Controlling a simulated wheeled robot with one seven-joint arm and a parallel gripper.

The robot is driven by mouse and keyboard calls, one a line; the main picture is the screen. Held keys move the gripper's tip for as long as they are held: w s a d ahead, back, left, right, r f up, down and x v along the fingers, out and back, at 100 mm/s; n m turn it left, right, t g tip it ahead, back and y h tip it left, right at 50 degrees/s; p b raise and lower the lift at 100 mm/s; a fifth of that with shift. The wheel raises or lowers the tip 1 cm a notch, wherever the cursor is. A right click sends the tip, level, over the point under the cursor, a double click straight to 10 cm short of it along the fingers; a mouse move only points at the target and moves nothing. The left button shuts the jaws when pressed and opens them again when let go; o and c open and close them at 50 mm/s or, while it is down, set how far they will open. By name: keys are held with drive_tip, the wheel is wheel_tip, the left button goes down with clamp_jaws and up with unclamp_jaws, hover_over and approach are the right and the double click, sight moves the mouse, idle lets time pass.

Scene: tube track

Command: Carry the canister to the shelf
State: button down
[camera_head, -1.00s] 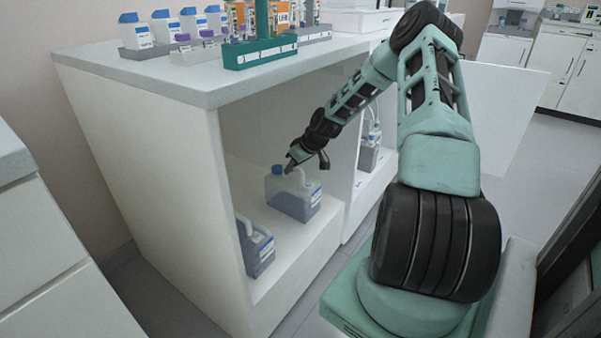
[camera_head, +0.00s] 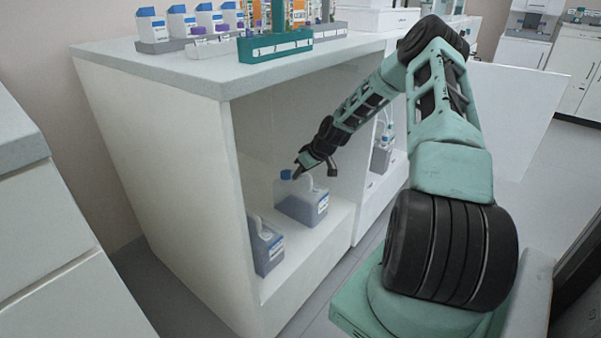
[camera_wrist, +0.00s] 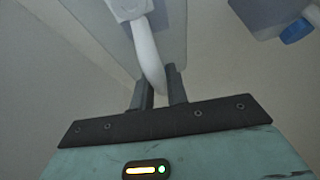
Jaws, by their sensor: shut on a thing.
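The canister (camera_head: 302,205) is a translucent container with blue-grey liquid, a blue cap, a pale label and a white handle. It is upright in the open lower bay of the white cabinet and seems to rest on the bay's floor. My gripper (camera_head: 299,172) reaches into the bay from the right, at the canister's top. In the wrist view my gripper (camera_wrist: 160,88) has its two dark fingers closed around the white handle (camera_wrist: 148,55). The canister's body (camera_wrist: 172,22) shows beyond the handle, partly cut off by the frame.
A similar canister (camera_head: 267,248) stands nearer in the same bay; another (camera_head: 381,155) is in the bay to the right. The countertop (camera_head: 180,70) above holds bottles and a green rack (camera_head: 275,45). The cabinet's side wall and divider enclose the bay. Floor is clear in front.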

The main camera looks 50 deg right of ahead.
drive_tip(key=shift+f, duration=0.5)
idle(0.6)
drive_tip(key=c, duration=1.3)
unclamp_jaws()
drive_tip(key=shift+s, duration=0.1)
drive_tip(key=p+v, duration=0.5)
drive_tip(key=v, duration=1.2)
drive_tip(key=shift+r, duration=0.15)
